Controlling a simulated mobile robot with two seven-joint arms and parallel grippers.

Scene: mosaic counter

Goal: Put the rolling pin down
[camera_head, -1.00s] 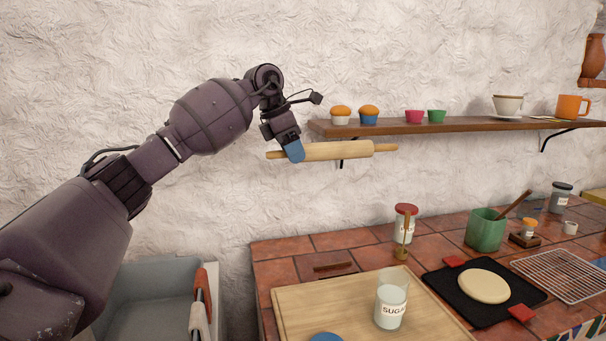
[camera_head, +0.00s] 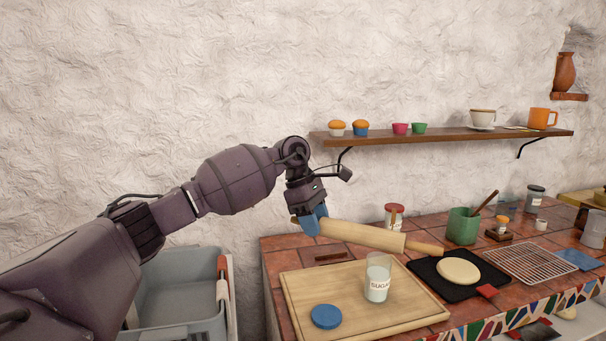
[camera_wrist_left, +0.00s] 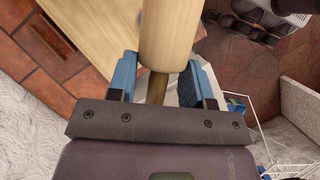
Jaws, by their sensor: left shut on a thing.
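The wooden rolling pin (camera_head: 362,236) is held in the air above the counter, tilted down a little to the right. My left gripper (camera_head: 314,221), with blue fingers, is shut on its left handle. In the left wrist view the rolling pin (camera_wrist_left: 169,40) points away from my left gripper (camera_wrist_left: 160,85), whose fingers lie on either side of the handle. The pin's right end appears in front of the counter's back area, near the black mat (camera_head: 430,271). The exact height above the counter is hard to tell. My right gripper is not in view.
Dough (camera_head: 458,271) lies on the black mat. A green pot (camera_head: 463,226), a red-lidded jar (camera_head: 394,215) and a wire rack (camera_head: 530,262) stand behind and right. The board's left part is clear.

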